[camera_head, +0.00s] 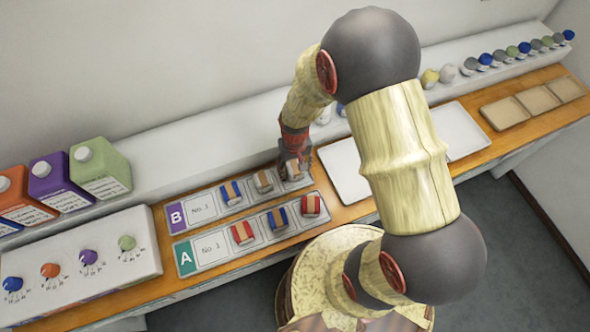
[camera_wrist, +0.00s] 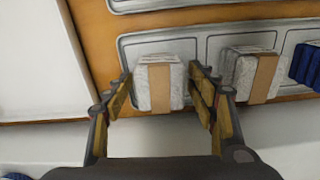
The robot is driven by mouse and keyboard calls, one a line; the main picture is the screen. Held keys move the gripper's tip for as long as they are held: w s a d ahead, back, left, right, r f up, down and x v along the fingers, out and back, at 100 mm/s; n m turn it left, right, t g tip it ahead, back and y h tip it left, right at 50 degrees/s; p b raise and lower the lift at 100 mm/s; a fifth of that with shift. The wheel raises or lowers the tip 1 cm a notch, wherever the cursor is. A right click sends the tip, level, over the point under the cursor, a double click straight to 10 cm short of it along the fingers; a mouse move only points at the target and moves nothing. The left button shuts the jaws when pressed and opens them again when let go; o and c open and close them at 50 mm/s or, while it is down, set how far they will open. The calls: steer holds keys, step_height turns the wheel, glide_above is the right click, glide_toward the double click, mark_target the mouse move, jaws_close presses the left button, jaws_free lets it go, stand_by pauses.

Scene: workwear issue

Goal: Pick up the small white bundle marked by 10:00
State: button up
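A small white bundle with a tan band (camera_wrist: 158,86) sits in the end slot of tray B (camera_head: 203,212), the slot farthest from the B label. It also shows in the head view (camera_head: 293,173), partly hidden by my gripper (camera_head: 294,157). In the wrist view my gripper (camera_wrist: 161,76) is open, its fingers on either side of the bundle with a gap at each side. A second white bundle with a tan band (camera_wrist: 250,75) sits in the adjacent slot, also in the head view (camera_head: 263,181). I cannot read a 10:00 mark on any bundle.
A blue bundle (camera_head: 231,193) fills tray B's third slot. Tray A (camera_head: 208,253) in front holds red and blue bundles. An empty white tray (camera_head: 345,172) lies right of tray B. A panel with coloured knobs (camera_head: 78,285) and several cartons (camera_head: 100,170) stand left.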

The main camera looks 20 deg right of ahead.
steer(key=c, duration=1)
